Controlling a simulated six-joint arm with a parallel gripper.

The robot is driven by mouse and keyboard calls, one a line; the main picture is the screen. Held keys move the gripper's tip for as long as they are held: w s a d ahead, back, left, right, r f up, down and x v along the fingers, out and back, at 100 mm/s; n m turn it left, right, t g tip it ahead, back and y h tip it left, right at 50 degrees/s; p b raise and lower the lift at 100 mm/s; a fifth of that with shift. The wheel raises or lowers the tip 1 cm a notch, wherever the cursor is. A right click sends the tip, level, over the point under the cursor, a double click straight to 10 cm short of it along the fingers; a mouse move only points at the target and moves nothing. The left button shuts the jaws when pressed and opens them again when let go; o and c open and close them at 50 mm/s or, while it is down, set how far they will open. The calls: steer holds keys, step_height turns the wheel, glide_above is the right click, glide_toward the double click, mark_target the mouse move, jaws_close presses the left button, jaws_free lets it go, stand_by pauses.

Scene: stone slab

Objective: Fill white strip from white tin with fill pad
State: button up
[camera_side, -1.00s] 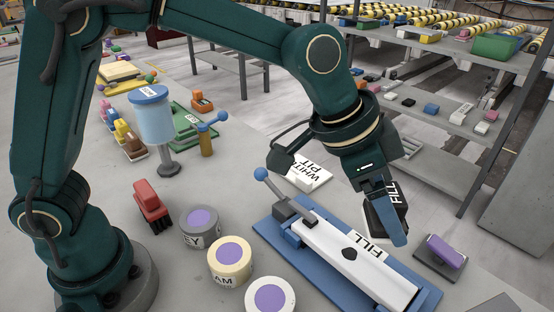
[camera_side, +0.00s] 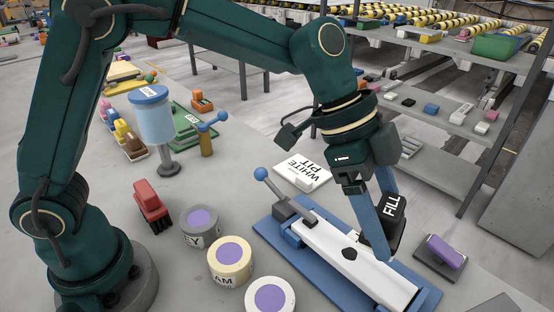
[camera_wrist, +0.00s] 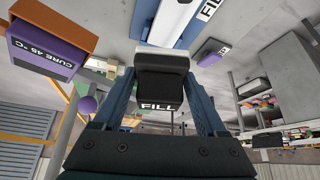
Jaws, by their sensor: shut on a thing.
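My gripper (camera_side: 383,232) is shut on the black fill pad (camera_side: 398,232), marked FILL. They are over the right part of the white strip (camera_side: 325,240), which lies on a blue fixture with a dark pit near its middle. I cannot tell whether the pad touches the strip. In the wrist view the fill pad (camera_wrist: 161,88) sits between both fingers, its pale face toward the strip (camera_wrist: 172,22). A white tin (camera_side: 268,297) with a purple top stands at the bottom, cut by the frame edge; its label does not show.
Grey (camera_side: 201,228) and cream (camera_side: 230,261) tins stand left of the fixture (camera_side: 275,236). A blue-knobbed lever (camera_side: 276,188) rises at its left end. A WHITE PIT card (camera_side: 299,173) lies behind. A purple block (camera_side: 446,251) sits right; a red brush (camera_side: 152,205) stands left.

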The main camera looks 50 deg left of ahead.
steer(key=m, duration=0.1)
steer(key=m+g, duration=0.1)
steer(key=shift+w+f+m, duration=0.15)
steer(key=shift+w+m, duration=0.05)
steer(key=shift+m, duration=0.2)
steer(key=shift+w+f+m+g, duration=0.1)
steer(key=shift+m+g, duration=0.2)
steer(key=shift+g, duration=0.1)
steer(key=shift+w+a+f, duration=0.2)
steer(key=shift+w, duration=0.15)
steer(key=shift+w+a+f, duration=0.2)
steer(key=shift+a+f, duration=0.05)
steer(key=shift+f, duration=3.95)
steer(key=shift+a, duration=0.3)
steer(key=shift+c, duration=0.6)
steer(key=shift+a+f, duration=0.1)
steer(key=shift+a, duration=2.95)
steer(key=d, duration=0.6)
steer(key=shift+d, duration=0.45)
steer(key=shift+r, duration=4.1)
